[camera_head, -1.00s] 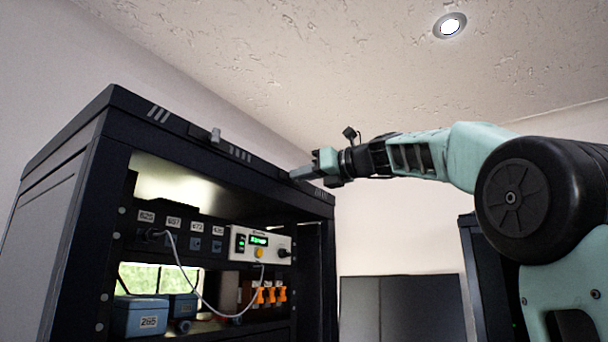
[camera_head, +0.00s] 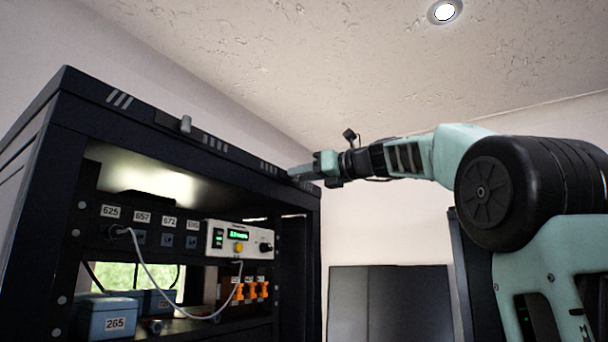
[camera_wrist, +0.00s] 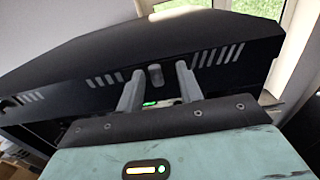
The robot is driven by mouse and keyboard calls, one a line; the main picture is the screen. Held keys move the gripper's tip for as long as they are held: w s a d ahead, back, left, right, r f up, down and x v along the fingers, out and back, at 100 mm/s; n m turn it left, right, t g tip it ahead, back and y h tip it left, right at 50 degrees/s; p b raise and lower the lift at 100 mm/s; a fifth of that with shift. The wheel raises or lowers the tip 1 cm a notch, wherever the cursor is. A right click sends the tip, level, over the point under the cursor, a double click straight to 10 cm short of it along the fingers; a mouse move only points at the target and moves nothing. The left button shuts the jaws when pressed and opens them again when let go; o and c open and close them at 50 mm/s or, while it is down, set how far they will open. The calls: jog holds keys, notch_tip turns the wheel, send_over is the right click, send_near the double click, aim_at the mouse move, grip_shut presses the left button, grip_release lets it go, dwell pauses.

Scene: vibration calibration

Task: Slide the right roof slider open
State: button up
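The dark rack cabinet's roof edge (camera_head: 150,110) carries slotted vents and small grey slider knobs. The left slider knob (camera_head: 186,123) stands clear in the head view. In the wrist view, a grey knob (camera_wrist: 155,76) on the roof edge sits between the two fingers of my gripper (camera_wrist: 159,72). The fingers are apart, with a gap visible on both sides of the knob. In the head view my gripper (camera_head: 297,172) is at the right end of the roof edge, and the right slider's knob is hidden there.
Inside the rack are a white meter with a green display (camera_head: 238,240), orange switches (camera_head: 252,290) and a blue box labelled 265 (camera_head: 108,320). A grey cable hangs across the front. A dark panel (camera_head: 390,300) stands behind at the right. The space above the roof is free.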

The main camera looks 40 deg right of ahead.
jog(key=b+v, duration=0.4)
jog(key=v, duration=1.3)
jog(key=shift+s+b, duration=0.2)
jog(key=shift+b, duration=0.15)
